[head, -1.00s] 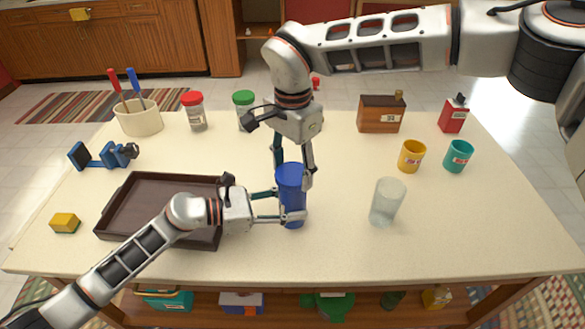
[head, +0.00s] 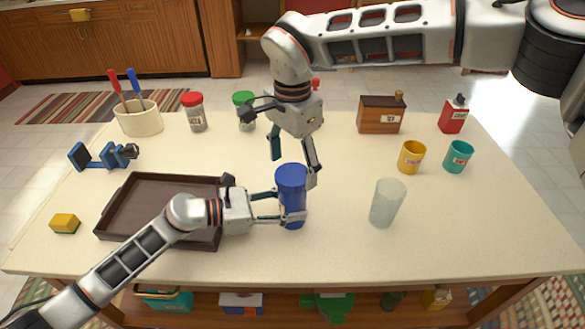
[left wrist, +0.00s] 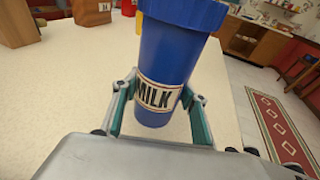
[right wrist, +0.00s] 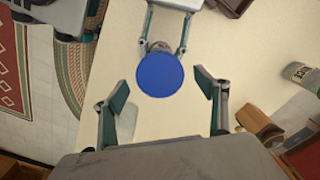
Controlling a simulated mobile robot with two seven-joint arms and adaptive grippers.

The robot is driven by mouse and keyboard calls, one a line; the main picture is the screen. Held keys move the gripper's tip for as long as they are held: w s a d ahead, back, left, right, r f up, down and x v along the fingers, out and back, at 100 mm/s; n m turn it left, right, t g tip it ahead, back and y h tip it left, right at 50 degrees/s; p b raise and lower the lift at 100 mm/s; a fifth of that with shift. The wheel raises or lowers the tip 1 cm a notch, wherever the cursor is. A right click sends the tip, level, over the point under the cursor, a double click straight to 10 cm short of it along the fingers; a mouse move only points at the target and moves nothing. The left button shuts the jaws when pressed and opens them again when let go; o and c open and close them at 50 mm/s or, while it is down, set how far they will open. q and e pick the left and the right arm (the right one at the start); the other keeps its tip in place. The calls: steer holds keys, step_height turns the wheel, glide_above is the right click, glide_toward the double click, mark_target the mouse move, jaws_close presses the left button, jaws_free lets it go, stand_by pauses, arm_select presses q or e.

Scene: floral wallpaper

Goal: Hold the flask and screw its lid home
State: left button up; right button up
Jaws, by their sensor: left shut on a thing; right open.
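The blue flask (head: 292,208) stands upright on the table; its MILK label shows in the left wrist view (left wrist: 160,95). Its blue lid (head: 291,171) sits on top and shows as a round disc in the right wrist view (right wrist: 160,75). I cannot tell how tightly it is seated. My left gripper (head: 283,207) is shut around the flask's body from the left, with a finger on each side. My right gripper (head: 294,161) points down over the lid, open, its fingers apart on either side of the lid and clear of it.
A dark tray (head: 125,228) lies left of the flask, under my left arm. A frosted glass (head: 387,203) stands to the right. Yellow (head: 411,157) and teal (head: 459,157) cups, a wooden box (head: 380,115) and jars (head: 194,112) stand farther back. The front right table is clear.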

mark_target(292, 174)
steer(key=shift+r, duration=2.75)
arm_select(q)
steer(key=o, duration=1.1)
steer(key=shift+o, duration=0.2)
steer(key=shift+a, duration=0.1)
